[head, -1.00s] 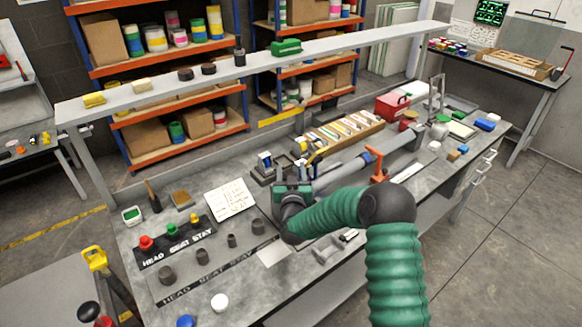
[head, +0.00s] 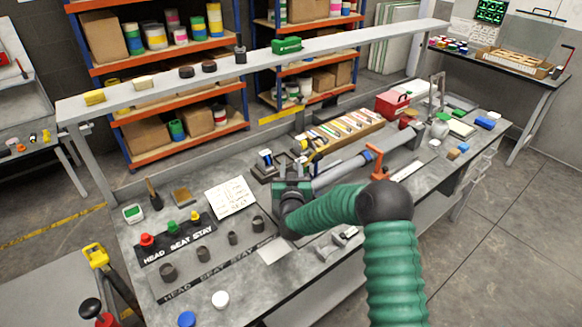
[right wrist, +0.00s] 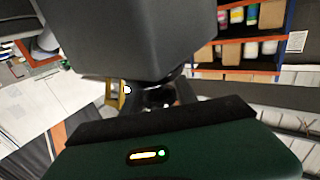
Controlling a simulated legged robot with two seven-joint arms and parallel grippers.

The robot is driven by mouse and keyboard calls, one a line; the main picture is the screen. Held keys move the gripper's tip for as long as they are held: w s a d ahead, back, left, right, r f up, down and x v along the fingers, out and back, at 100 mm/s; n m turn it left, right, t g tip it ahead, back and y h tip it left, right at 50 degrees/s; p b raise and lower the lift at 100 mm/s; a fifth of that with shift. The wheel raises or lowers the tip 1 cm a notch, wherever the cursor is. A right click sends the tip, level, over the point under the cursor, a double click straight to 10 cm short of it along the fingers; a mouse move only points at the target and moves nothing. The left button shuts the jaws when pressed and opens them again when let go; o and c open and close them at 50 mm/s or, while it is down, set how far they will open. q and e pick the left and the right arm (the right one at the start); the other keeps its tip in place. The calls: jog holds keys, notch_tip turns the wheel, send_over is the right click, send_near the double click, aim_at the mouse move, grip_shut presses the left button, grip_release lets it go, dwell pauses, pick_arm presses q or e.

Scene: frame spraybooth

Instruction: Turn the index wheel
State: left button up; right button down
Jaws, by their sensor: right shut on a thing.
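My right gripper (head: 291,191) is at the left end of a grey tube (head: 345,174) lying along the bench. It is shut on a part at that end, which I take to be the index wheel. The gripper and wrist hide most of that part, so its shape and angle cannot be read. In the right wrist view, a large dark grey block (right wrist: 145,35) fills the top middle, with a small dark round part (right wrist: 155,97) below it. The green gripper housing (right wrist: 200,155) with a lit indicator fills the bottom. My left gripper is not in view.
The bench (head: 285,290) holds knobs, a label strip and a white sheet (head: 230,198) left of my gripper. An orange clamp (head: 374,160) stands by the tube. A parts tray (head: 345,129) and red box (head: 393,104) lie behind. A raised shelf (head: 220,72) crosses the back.

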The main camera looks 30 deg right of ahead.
jog(key=shift+h, duration=0.3)
jog(key=m+g+h, duration=0.3)
jog(key=m+g+h+b, duration=0.1)
jog(key=shift+s+d+g+h, duration=0.3)
jog(key=shift+s, duration=0.05)
jog(key=shift+s+d+m+g+h+b, duration=0.1)
jog(key=shift+s+m+g+h+b, duration=0.1)
jog(key=shift+m+g+h, duration=0.45)
jog(key=shift+s+d+m+g+h+b, duration=0.1)
jog(key=shift+m+g+h+b, duration=0.15)
jog(key=shift+m+g, duration=0.7)
jog(key=shift+s+d+m+g+h+b, duration=0.15)
jog(key=shift+m+g+h, duration=0.35)
jog(key=shift+g, duration=0.5)
jog(key=c, duration=1)
grip_release()
jog(key=shift+a, duration=0.15)
